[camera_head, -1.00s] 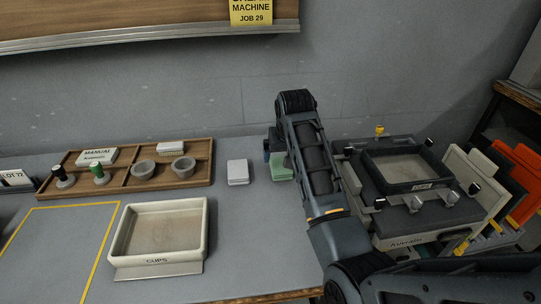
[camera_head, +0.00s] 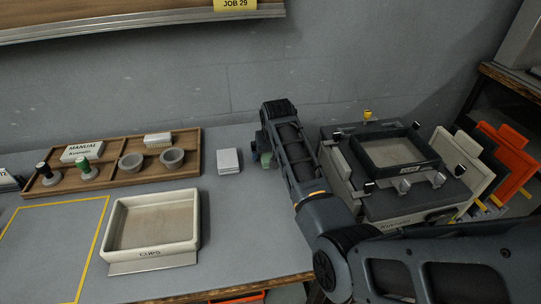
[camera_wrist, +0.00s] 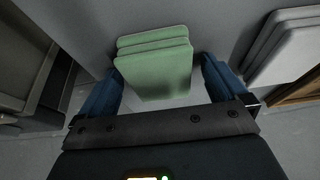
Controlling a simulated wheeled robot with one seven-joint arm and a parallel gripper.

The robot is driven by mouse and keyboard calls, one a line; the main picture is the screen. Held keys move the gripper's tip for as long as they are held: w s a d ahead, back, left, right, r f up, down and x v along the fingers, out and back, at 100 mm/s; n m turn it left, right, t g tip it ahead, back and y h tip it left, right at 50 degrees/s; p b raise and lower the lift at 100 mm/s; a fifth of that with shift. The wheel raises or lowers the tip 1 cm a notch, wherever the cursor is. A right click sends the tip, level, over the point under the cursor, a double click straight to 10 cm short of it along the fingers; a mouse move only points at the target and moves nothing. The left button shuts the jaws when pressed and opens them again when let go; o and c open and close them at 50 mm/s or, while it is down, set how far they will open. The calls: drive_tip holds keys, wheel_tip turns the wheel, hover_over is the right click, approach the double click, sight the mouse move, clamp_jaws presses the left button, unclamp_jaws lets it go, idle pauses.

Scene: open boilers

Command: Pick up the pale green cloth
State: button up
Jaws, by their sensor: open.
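The pale green cloth (camera_wrist: 154,66) is a folded stack lying on the bench, seen in the wrist view ahead of and between my fingers. In the head view only a small part of the cloth (camera_head: 266,160) shows beside my arm, which hides the rest. My gripper (camera_wrist: 160,82) is open, with one blue finger on each side of the cloth's near end. I cannot tell whether the fingers touch it. In the head view the gripper is mostly hidden behind my arm.
A white folded stack (camera_head: 229,161) lies close to the left of the cloth. A dark machine (camera_head: 352,180) with a tray on top stands close to the right. A wooden organiser (camera_head: 118,179) and a cream CUPS tray (camera_head: 196,226) are further left. The grey wall is behind.

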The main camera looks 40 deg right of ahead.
drive_tip(key=shift+c, duration=0.2)
drive_tip(key=c, duration=1)
drive_tip(key=shift+c, duration=0.2)
drive_tip(key=shift+r, duration=0.5)
drive_tip(key=r, duration=0.2)
drive_tip(key=d+r, duration=0.1)
drive_tip(key=shift+s+r+b, duration=0.3)
drive_tip(key=shift+s+r, duration=0.05)
drive_tip(key=s+d+r, duration=0.6)
drive_tip(key=s+d, duration=0.1)
drive_tip(key=shift+d+r+b, duration=0.15)
drive_tip(key=shift+d+b, duration=0.1)
drive_tip(key=shift+b, duration=0.2)
drive_tip(key=shift+s, duration=0.1)
